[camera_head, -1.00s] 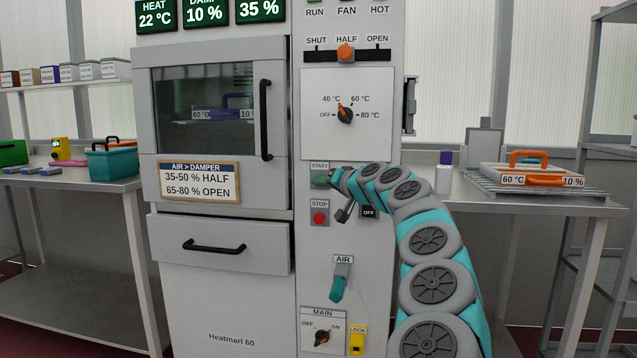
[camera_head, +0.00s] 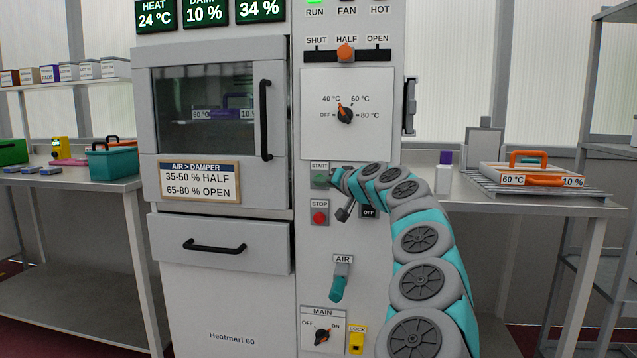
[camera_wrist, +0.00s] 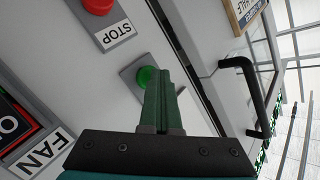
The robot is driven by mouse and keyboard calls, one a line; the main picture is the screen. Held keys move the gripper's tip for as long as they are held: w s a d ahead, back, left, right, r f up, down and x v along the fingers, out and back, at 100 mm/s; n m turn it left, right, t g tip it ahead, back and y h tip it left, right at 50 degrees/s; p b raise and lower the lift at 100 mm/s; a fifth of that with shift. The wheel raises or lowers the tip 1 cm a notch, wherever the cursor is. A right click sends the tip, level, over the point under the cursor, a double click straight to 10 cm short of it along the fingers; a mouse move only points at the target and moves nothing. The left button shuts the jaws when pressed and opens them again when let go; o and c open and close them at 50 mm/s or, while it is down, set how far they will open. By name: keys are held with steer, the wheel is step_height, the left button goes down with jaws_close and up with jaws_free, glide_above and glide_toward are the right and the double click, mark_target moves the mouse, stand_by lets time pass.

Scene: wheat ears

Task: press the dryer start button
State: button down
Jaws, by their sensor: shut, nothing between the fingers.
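The green START button (camera_head: 319,180) is on the dryer's control panel, above the red STOP button (camera_head: 320,218). My gripper (camera_head: 334,178) is at the right edge of the START plate, fingers shut and empty. In the wrist view the shut fingertips (camera_wrist: 161,72) overlap the green START button (camera_wrist: 147,77), which shows beside them; whether they touch it I cannot tell. The RUN lamp (camera_head: 315,3) is lit green. The dryer door (camera_head: 214,50) is shut, with a tray seen through its window.
My arm covers part of the panel around the FAN switch (camera_head: 369,212). The AIR lever (camera_head: 338,288), MAIN switch (camera_head: 322,337) and yellow LOCK (camera_head: 357,342) sit below. The black door handle (camera_head: 265,120) juts out left of the panel.

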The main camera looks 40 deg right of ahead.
steer(key=shift+s+a+b, duration=0.6)
steer(key=shift+a+b, duration=0.15)
steer(key=shift+b, duration=0.25)
steer(key=shift+f, duration=0.1)
steer(key=s+a+b, duration=0.3)
steer(key=shift+s+a+b, duration=0.15)
steer(key=shift+a+b, duration=0.25)
stand_by(0.6)
